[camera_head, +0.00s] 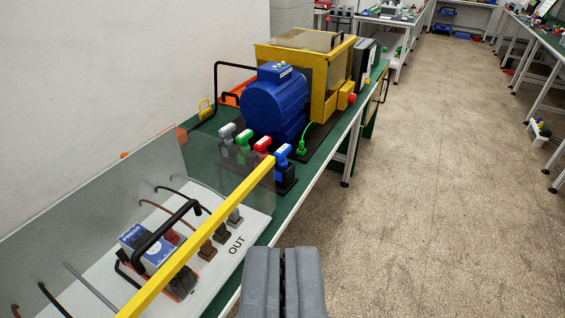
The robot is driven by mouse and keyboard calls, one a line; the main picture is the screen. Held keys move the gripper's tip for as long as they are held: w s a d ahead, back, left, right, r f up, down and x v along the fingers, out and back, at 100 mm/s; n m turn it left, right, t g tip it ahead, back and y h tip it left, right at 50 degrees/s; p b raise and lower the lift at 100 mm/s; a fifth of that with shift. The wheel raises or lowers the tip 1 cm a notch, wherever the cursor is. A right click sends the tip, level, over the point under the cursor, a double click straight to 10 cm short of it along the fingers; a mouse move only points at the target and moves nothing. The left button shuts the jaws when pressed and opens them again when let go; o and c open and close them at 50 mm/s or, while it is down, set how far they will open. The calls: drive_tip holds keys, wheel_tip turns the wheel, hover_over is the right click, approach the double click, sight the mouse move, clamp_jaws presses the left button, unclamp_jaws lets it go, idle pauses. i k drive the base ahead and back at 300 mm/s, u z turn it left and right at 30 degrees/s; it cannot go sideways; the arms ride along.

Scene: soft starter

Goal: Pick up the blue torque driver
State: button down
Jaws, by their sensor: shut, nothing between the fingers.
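The blue torque driver (283,154) stands upright in a dark holder at the right end of a row on the green bench. Grey (227,133), green (243,140) and red (263,147) drivers stand to its left in the same row. My gripper (284,252) is at the bottom centre, its two grey fingers shut together and empty. It is in front of the blue driver in the picture and well apart from it.
A clear panel with a yellow edge bar (205,232) covers a white board (232,250) with plugs and cables. A blue motor (275,105) and yellow box (322,75) stand behind the drivers.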

sight(280, 154)
drive_tip(key=u, duration=0.05)
drive_tip(key=k, duration=0.65)
drive_tip(key=z, duration=0.4)
drive_tip(key=i, duration=2.15)
drive_tip(key=u, duration=1)
drive_tip(key=i, duration=0.25)
drive_tip(key=u, duration=0.15)
